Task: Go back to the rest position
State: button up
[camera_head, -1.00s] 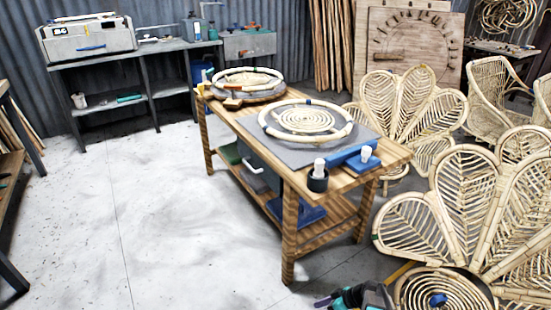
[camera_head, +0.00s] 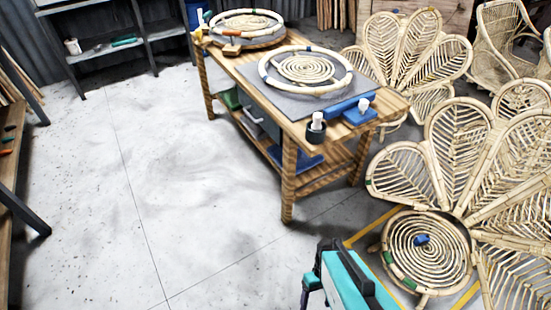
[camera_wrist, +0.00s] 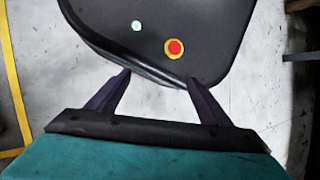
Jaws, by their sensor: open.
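My gripper (camera_wrist: 157,80) shows in the wrist view with its two dark fingers spread apart and nothing between them. Beyond the fingertips is a dark rounded body with a red round button, which looks like part of my own base. In the head view a teal and black part of my arm shows at the bottom, right of centre, over the floor in front of the workbench (camera_head: 290,127). My fingertips cannot be made out clearly there.
Rattan rings lie on the workbench, with a small dark cup (camera_head: 316,131) and a blue block (camera_head: 359,116). A large rattan chair (camera_head: 440,180) stands close on the right, near yellow floor lines. A shelf edge is at far left. The floor (camera_head: 180,190) between is clear.

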jog(key=shift+s+d+r+m+h, duration=0.15)
jog(key=shift+d+m+h, duration=0.15)
jog(key=shift+d+m, duration=0.55)
jog(key=shift+s+d+r+m+h, duration=0.1)
jog(key=shift+d+m+h, duration=0.2)
jog(key=shift+m, duration=0.95)
